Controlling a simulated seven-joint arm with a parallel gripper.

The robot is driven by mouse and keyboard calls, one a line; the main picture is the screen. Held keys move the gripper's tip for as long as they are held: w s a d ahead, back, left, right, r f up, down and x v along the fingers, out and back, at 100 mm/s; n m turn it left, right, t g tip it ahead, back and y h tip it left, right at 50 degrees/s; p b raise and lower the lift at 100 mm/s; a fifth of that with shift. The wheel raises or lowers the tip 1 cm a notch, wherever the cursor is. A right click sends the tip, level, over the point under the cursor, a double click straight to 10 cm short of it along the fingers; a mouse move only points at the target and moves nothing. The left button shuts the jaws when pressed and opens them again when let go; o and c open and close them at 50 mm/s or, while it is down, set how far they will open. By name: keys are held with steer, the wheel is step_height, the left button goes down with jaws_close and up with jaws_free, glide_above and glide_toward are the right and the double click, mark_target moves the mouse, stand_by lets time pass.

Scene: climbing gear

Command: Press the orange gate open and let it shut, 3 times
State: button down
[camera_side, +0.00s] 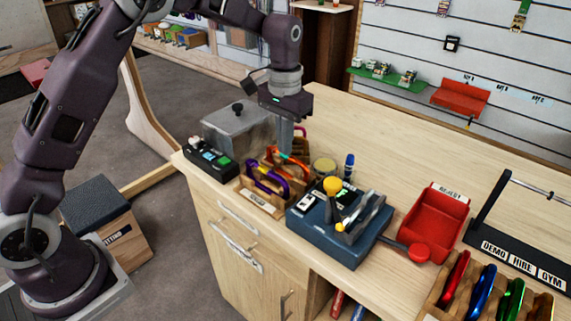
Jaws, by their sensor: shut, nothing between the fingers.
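A wooden rack (262,201) near the front left edge of the counter holds several coloured carabiners. A purple carabiner (262,176) stands at its front. An orange part (294,164), which looks like the orange gate, shows just behind the purple one. A pink or magenta piece (302,135) shows farther back. My gripper (286,150) points straight down over the rack with its fingers shut and empty. Its tips are close to the orange part; I cannot tell whether they touch it. The gate's exact position is too small to make out.
A blue fixture with a yellow knob (332,186) stands close on the right. A red bin (436,222) and a carabiner rack (480,300) lie farther right.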

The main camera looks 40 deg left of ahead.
steer(key=shift+f, duration=0.5)
steer(key=shift+r, duration=3.55)
steer(key=s+r+t, duration=0.3)
steer(key=s+r, duration=0.8)
steer(key=s, duration=0.3)
steer(key=s+f+t, duration=0.1)
steer(key=s+f, duration=0.1)
steer(key=s, duration=0.7)
steer(key=s+f+t, duration=0.1)
steer(key=s+f, duration=0.1)
steer(key=s, duration=0.7)
steer(key=shift+a+f+t, duration=0.15)
steer(key=shift+a+t, duration=0.15)
steer(key=shift+a, duration=0.05)
